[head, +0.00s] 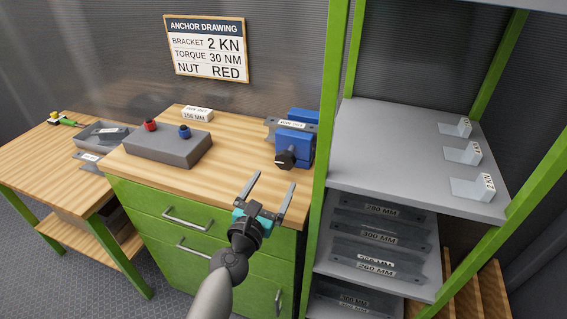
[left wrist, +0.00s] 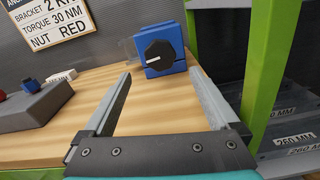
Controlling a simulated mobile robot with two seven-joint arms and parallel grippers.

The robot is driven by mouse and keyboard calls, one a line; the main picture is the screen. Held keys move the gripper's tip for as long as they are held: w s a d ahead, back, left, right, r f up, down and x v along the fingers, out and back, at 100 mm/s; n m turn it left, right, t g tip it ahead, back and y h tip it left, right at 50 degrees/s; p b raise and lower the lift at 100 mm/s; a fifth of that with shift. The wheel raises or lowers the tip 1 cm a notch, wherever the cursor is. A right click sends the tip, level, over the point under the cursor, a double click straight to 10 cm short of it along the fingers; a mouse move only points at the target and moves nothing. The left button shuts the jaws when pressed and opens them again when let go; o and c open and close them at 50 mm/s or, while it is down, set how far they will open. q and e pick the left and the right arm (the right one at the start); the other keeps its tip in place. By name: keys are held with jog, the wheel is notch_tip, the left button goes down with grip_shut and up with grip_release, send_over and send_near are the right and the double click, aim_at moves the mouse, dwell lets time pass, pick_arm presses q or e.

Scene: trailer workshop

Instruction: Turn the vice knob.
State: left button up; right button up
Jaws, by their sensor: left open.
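The blue vice (head: 294,140) stands at the back right of the wooden bench top, with a grey labelled plate (head: 291,124) at its jaws. Its black round knob (head: 286,159) is on the front face and also shows in the left wrist view (left wrist: 159,51), with a white mark pointing left. My left gripper (head: 270,179) is open and empty, in front of the vice and apart from the knob. In the left wrist view its fingers (left wrist: 160,82) point toward the vice, with the knob beyond and between the tips. My right gripper is in neither view.
A grey box with a red and a blue knob (head: 155,149) sits left on the bench. A white labelled block (head: 197,115) lies behind it. A green shelf post (head: 322,150) stands close to the vice's right, with grey shelves (head: 380,150) beyond. The bench front middle is clear.

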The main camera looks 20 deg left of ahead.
aim_at(283, 164)
pick_arm(q)
jog(key=w+b, duration=0.1)
jog(key=w, duration=0.7)
jog(key=shift+d, duration=0.15)
jog(key=c, duration=1.4)
